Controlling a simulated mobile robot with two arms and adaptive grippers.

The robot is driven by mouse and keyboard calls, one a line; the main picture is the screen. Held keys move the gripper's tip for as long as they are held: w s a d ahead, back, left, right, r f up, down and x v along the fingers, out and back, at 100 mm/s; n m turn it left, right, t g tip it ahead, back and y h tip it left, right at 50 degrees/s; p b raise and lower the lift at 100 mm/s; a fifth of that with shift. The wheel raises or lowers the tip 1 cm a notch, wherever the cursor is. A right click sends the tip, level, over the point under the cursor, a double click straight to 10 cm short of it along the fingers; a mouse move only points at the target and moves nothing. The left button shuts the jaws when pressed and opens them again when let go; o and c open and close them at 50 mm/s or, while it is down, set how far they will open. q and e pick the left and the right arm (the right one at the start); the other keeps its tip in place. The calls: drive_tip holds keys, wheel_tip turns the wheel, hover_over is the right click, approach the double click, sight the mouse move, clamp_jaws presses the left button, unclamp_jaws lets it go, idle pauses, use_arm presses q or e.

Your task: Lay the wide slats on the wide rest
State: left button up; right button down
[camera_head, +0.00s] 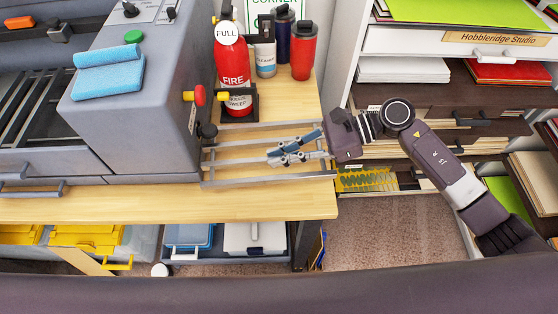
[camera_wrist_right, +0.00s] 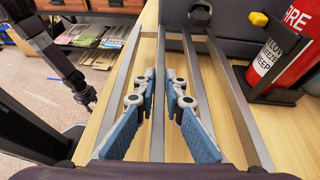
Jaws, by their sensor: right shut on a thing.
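Several long grey metal bars lie side by side over the light wooden table, reaching out from the side of the grey machine. The front bar (camera_head: 270,182) and the back bar (camera_head: 255,127) show clearly in the head view. My right gripper (camera_head: 290,152) is among them, its fingers pointing left. In the right wrist view its blue-padded fingers (camera_wrist_right: 160,75) stand on both sides of a middle bar (camera_wrist_right: 157,130) and are shut on it. I cannot tell which bars are slats and which form the wide rest. My left gripper (camera_wrist_right: 87,96) seems to hang at the left there; its jaws are unclear.
The grey machine (camera_head: 165,110) stands at the left ends of the bars. A fire extinguisher (camera_head: 232,68), a dark bottle and a red cup (camera_head: 303,52) stand behind. An open drawer with a yellow comb-like piece (camera_head: 365,180) lies right of the table (camera_head: 200,207). The table front is clear.

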sight(279, 169)
drive_tip(key=shift+d+f, duration=0.1)
drive_tip(key=shift+f, duration=0.65)
wheel_tip(279, 169, down, 3)
drive_tip(key=shift+p, duration=0.7)
drive_tip(key=shift+a+f, duration=0.2)
drive_tip(key=shift+f, duration=0.2)
drive_tip(key=shift+f, duration=0.15)
drive_tip(key=c, duration=2)
unclamp_jaws()
drive_tip(key=shift+s, duration=0.1)
